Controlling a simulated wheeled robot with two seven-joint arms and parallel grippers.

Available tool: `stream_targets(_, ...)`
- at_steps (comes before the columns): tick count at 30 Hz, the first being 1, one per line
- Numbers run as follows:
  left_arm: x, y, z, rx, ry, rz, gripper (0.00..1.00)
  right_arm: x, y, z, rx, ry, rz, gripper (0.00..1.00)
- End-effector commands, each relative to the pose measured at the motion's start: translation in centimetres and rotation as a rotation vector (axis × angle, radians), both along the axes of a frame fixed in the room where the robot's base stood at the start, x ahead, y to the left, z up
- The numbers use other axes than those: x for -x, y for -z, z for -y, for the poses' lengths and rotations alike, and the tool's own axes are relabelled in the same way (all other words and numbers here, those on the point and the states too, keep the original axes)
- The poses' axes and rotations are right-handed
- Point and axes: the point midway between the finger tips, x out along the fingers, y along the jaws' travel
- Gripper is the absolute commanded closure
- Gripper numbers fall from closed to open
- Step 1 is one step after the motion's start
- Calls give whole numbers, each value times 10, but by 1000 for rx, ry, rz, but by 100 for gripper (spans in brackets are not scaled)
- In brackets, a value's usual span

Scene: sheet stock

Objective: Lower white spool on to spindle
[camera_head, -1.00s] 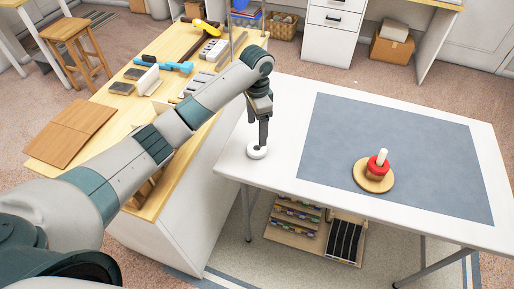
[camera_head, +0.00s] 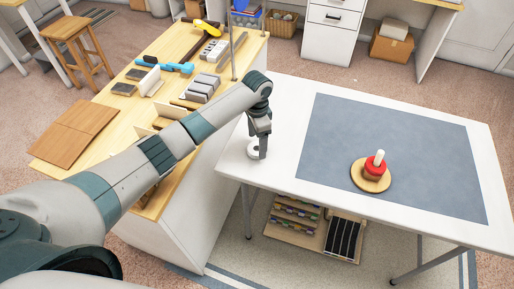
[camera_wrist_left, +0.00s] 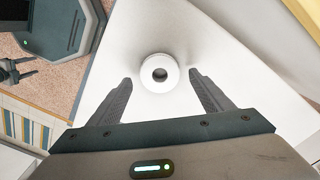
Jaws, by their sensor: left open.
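The white spool (camera_head: 251,154), a round ring with a dark centre hole, sits near the left end of the white table (camera_head: 290,95). It also shows in the left wrist view (camera_wrist_left: 158,85). My left gripper (camera_head: 262,152) points down at it, open, and partly hides it in the head view. In the wrist view its two fingers flank the spool's near side, with clear gaps. I cannot tell contact height. The spindle (camera_head: 379,156) is a pale upright peg on a round wooden base (camera_head: 360,180), with a red spool (camera_head: 372,171) around it.
A blue-grey mat (camera_head: 350,130) lies under the spindle base, otherwise bare. A wooden bench (camera_head: 110,150) with tools and blocks stands left. In the left wrist view, a dark two-fingered shape, seemingly my right gripper (camera_wrist_left: 30,68), shows at the left edge, fingers apart.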

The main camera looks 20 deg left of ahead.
Motion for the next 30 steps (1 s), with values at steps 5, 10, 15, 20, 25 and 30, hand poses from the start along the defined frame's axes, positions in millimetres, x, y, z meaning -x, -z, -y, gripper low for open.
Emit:
stream_targets(5,1,19,-1,-2,0,-2,27,0,-9,3,3,-1,0,44)
stream_targets(10,1,25,-1,-2,0,0,27,0,-9,4,4,-2,0,44)
stream_targets(15,1,25,-1,-1,0,0,27,0,-9,4,4,-1,0,44)
stream_targets(20,1,25,-1,-1,0,0,27,0,-9,4,4,-2,0,44)
stream_targets(25,1,25,-1,-1,0,0,53,0,-9,4,4,-2,0,44)
stream_targets(30,0,25,-1,-1,0,0,71,0,-9,3,3,-1,0,44)
